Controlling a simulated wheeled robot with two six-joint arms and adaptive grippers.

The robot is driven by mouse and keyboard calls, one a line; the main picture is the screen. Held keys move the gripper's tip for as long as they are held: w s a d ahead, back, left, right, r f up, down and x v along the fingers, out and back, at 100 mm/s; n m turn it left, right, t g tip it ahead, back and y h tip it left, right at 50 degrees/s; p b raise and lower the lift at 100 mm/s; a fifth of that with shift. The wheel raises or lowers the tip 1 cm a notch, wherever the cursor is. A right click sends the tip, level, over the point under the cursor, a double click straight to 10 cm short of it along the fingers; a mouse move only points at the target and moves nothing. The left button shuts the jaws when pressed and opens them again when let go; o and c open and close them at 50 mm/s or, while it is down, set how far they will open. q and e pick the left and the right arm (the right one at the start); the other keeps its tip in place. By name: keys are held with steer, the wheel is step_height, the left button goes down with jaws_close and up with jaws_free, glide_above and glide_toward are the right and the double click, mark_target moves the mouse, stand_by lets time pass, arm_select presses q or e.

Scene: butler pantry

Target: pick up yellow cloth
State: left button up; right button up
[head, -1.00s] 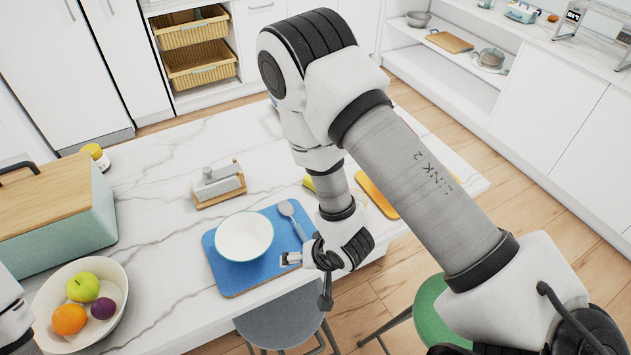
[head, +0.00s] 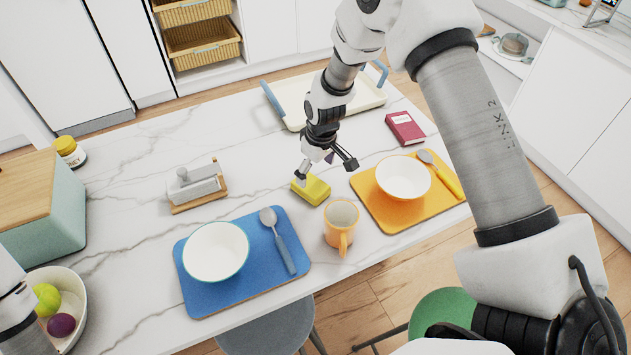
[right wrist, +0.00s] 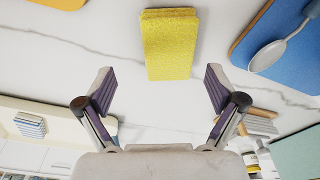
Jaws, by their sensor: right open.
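The yellow cloth (head: 312,190) is a small folded block lying on the white marble table. It sits between the blue mat and the orange mat, just behind the orange mug. In the right wrist view the cloth (right wrist: 168,44) lies ahead of the fingertips, roughly midway between them, with a clear gap to each. My right gripper (head: 328,170) is open and empty, close above the cloth's back edge. In the right wrist view its two fingers (right wrist: 160,90) are spread wide. My left gripper is out of view; only part of my left arm shows at the left edge.
An orange mug (head: 341,222) stands just in front of the cloth. A blue mat (head: 200,295) and an orange mat (head: 395,215) each bear a bowl. A cream tray (head: 372,98) and a red book (head: 405,128) lie behind. Bare marble lies left of the cloth.

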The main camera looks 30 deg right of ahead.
mark_target(311, 184)
steer(key=shift+s+a+f+p, duration=0.25)
steer(key=shift+a+f+p, duration=0.35)
steer(key=shift+a+p, duration=0.3)
steer(key=f, duration=0.2)
steer(key=w+d+f, duration=0.1)
steer(key=f, duration=0.1)
steer(key=shift+p, duration=0.35)
steer(key=shift+f, duration=0.1)
steer(key=shift+s+a+r, duration=0.15)
steer(key=shift+a+r, duration=0.05)
steer(key=shift+a, duration=0.05)
steer(key=c, duration=0.7)
steer(key=shift+a, duration=0.1)
steer(key=c, duration=0.5)
steer(key=shift+c, duration=0.7)
step_height(311, 184, up, 9)
steer(key=b, duration=0.3)
steer(key=shift+r, duration=0.45)
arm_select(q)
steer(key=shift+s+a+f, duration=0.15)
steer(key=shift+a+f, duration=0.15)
